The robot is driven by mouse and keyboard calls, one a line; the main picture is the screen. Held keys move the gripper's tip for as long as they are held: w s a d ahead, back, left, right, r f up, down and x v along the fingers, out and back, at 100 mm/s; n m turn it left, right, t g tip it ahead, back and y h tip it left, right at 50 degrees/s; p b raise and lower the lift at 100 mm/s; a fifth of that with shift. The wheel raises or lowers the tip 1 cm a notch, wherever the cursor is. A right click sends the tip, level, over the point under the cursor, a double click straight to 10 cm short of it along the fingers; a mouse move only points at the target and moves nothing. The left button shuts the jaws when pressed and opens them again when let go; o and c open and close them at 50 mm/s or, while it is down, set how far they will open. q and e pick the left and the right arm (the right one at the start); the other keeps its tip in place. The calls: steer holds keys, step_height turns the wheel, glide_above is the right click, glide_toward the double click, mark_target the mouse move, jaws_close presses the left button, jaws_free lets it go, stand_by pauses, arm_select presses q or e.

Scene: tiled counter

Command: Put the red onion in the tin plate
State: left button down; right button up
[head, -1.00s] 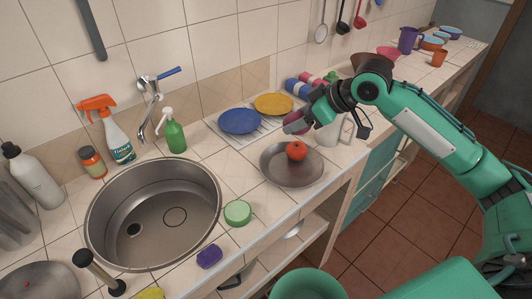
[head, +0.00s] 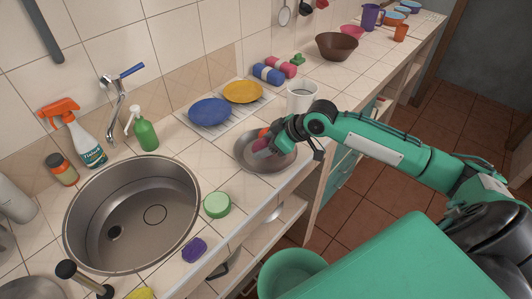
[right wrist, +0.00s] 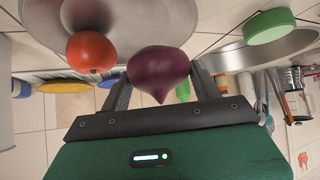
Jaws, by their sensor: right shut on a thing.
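The red onion (right wrist: 158,70) is dark purple and sits between the two fingers of my right gripper (right wrist: 160,88) in the right wrist view. In the head view, my right gripper (head: 268,144) is over the tin plate (head: 284,162), with a bit of the onion (head: 260,146) showing. The grey round plate also shows in the right wrist view (right wrist: 150,18). I cannot tell whether the onion touches it. My left gripper is out of view.
A red tomato (right wrist: 90,52) is at the plate, beside the onion; the gripper mostly hides it in the head view. Blue (head: 209,111) and yellow (head: 243,91) plates lie behind left. The sink (head: 135,212) is at left.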

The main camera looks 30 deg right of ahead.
steer(key=shift+f+p, duration=0.3)
steer(key=shift+f, duration=1.9)
steer(key=o, duration=0.8)
steer(key=shift+f, duration=0.15)
steer(key=shift+c, duration=0.2)
steer(key=b+v, duration=0.1)
steer(key=v, duration=0.9)
steer(key=shift+b, duration=0.35)
steer(key=shift+v, duration=1.1)
steer(key=shift+a, duration=0.1)
